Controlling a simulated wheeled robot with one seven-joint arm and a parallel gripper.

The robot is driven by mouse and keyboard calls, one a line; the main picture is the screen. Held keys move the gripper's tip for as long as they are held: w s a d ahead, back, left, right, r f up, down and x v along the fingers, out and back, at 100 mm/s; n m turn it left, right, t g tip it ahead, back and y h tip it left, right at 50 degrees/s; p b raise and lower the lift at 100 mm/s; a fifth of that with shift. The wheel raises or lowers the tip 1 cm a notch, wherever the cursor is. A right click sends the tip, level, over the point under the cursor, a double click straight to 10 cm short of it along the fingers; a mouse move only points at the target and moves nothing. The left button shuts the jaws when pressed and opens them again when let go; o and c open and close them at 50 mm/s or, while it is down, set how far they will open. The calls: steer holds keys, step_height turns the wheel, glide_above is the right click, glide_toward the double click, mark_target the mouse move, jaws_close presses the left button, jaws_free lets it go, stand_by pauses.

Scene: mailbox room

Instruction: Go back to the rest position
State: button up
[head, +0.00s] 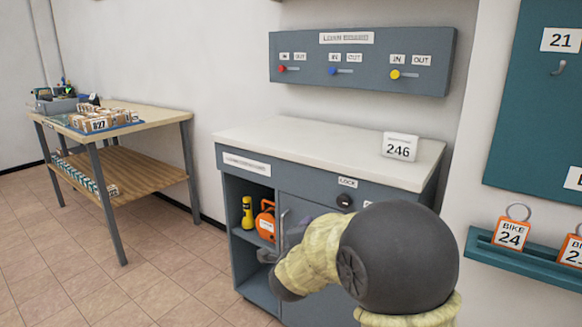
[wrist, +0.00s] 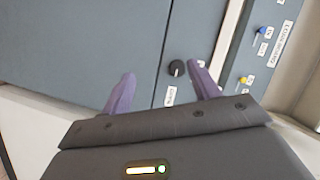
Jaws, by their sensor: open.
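My gripper (wrist: 163,85) shows in the wrist view with its two purple fingers spread apart and nothing between them. It faces the front of the grey cabinet (wrist: 75,40), with the black lock knob (wrist: 177,68) seen beyond the fingers. In the head view my arm reaches toward the cabinet door (head: 303,207), and the gripper (head: 272,256) is small and partly hidden by my arm, near the door's handle side. The lock knob (head: 344,201) shows above my arm under the LOCK label. The cabinet door looks shut.
An open shelf holds a yellow flashlight (head: 247,212) and an orange case (head: 265,220). A 246 sign (head: 399,146) stands on the countertop (head: 300,142). A slider panel (head: 362,60) hangs above. A wooden table (head: 150,115) stands left; bike tags (head: 512,235) sit right. Floor at left is clear.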

steer(key=s+d+f+n+g+y+p, duration=0.1)
steer(key=s+d+f+n+g, duration=0.25)
steer(key=s+n, duration=0.4)
steer(key=s+d+f+n+g+y, duration=0.25)
steer(key=s+f+n+g, duration=0.2)
steer(key=s, duration=0.55)
steer(key=s+d+f+n+g+y+p, duration=0.1)
steer(key=s+d+f+n+g, duration=0.3)
steer(key=s, duration=0.5)
step_height(320, 180, up, 38)
steer(key=n+p, duration=0.1)
steer(key=p, duration=3.7)
steer(key=shift+s+a+r, duration=0.2)
steer(key=shift+s+r, duration=0.05)
steer(key=shift+s, duration=0.2)
steer(key=shift+h, duration=0.25)
